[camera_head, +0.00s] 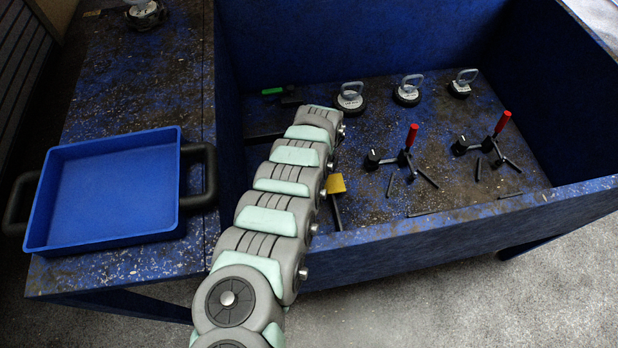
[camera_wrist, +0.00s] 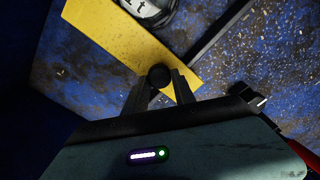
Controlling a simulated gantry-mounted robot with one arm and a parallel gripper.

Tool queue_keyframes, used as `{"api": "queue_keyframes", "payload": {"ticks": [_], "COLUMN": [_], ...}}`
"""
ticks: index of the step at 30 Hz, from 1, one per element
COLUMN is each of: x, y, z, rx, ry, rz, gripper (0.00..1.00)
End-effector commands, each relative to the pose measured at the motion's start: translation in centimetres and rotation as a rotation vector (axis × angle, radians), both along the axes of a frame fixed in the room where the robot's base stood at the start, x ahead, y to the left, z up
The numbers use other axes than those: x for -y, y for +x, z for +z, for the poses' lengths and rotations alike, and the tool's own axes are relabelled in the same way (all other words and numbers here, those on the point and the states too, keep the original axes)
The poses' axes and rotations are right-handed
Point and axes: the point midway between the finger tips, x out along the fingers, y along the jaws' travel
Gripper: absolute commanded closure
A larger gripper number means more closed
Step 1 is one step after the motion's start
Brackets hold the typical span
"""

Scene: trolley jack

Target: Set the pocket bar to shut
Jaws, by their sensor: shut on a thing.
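A yellow bar (camera_wrist: 120,40) runs diagonally across the wrist view, with a dark round knob (camera_wrist: 160,77) near its lower end. I take this bar to be the pocket bar, though I cannot be sure. My gripper (camera_wrist: 161,86) has its two dark fingers on either side of the knob, shut on it. In the head view a small yellow piece (camera_head: 336,184) shows just right of my arm, probably part of the same bar. My arm hides the rest of it and my gripper there. I cannot tell whether the bar is open or shut.
A blue tray (camera_head: 115,190) with black handles sits left. In the deep blue-walled bin are several suction lifters (camera_head: 408,90), red-handled clamps (camera_head: 408,145) and loose dark rods. A round piece marked "t" (camera_wrist: 150,10) lies by the yellow bar. The bin's front wall (camera_head: 450,235) is close.

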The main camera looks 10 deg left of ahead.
Motion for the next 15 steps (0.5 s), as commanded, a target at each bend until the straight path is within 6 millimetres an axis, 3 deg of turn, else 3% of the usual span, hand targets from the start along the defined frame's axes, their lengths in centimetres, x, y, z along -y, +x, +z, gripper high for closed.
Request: {"api": "queue_keyframes", "payload": {"ticks": [12, 13, 15], "x": [0.24, 0.24, 0.23], "y": [0.04, 0.04, 0.04], "z": [-0.17, -0.17, -0.15], "rx": [0.001, 0.001, 0.001], "ry": [0.001, 0.001, 0.001], "rz": [-0.013, -0.013, -0.012], "gripper": [1.0, 0.67, 0.61]}}
